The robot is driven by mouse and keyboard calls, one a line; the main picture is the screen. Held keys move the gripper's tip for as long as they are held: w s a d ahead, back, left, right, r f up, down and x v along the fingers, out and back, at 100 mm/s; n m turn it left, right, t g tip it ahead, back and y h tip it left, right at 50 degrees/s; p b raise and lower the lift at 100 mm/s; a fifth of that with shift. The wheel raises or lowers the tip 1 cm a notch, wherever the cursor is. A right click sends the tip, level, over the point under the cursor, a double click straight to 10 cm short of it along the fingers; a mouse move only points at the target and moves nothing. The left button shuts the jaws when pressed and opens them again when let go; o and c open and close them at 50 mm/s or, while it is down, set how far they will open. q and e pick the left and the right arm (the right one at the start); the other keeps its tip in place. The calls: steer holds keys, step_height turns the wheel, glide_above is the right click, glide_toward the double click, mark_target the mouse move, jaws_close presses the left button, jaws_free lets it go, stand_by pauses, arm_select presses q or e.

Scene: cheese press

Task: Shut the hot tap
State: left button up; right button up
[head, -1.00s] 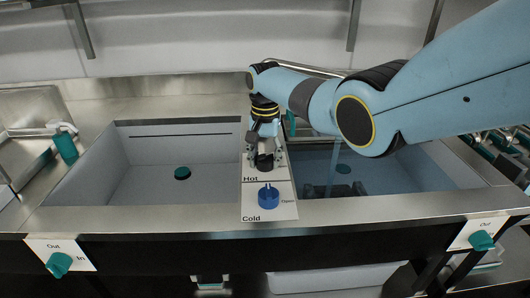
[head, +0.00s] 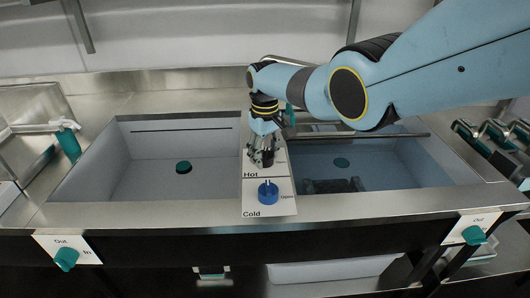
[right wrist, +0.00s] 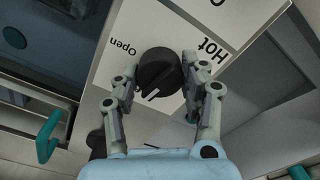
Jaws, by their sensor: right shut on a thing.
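The hot tap is a black round knob (right wrist: 158,68) with a white mark, on a white panel (right wrist: 215,30) lettered "Hot" and "Open". In the right wrist view its white mark points down and slightly left, away from the word "Open". My right gripper (right wrist: 160,82) has its fingers on either side of the knob and is shut on it. In the head view the right gripper (head: 262,158) comes down over the panel between the basins and largely hides the knob. The blue cold knob (head: 268,192) stands just in front. My left gripper is not in view.
The left basin (head: 140,175) is empty but for a teal plug (head: 183,167). The right basin (head: 400,170) looks bluish, with a dark object (head: 335,186) in it. Teal drain knobs (head: 66,259) (head: 473,235) sit on the front. A spray bottle (head: 68,143) stands at left.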

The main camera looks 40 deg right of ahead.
mark_target(265, 152)
steer(key=shift+n, duration=1.1)
steer(key=shift+w, duration=0.1)
steer(key=o, duration=1.2)
steer(key=shift+r, duration=0.15)
step_height(265, 152, up, 12)
steer(key=shift+f, duration=0.1)
steer(key=shift+f, duration=0.1)
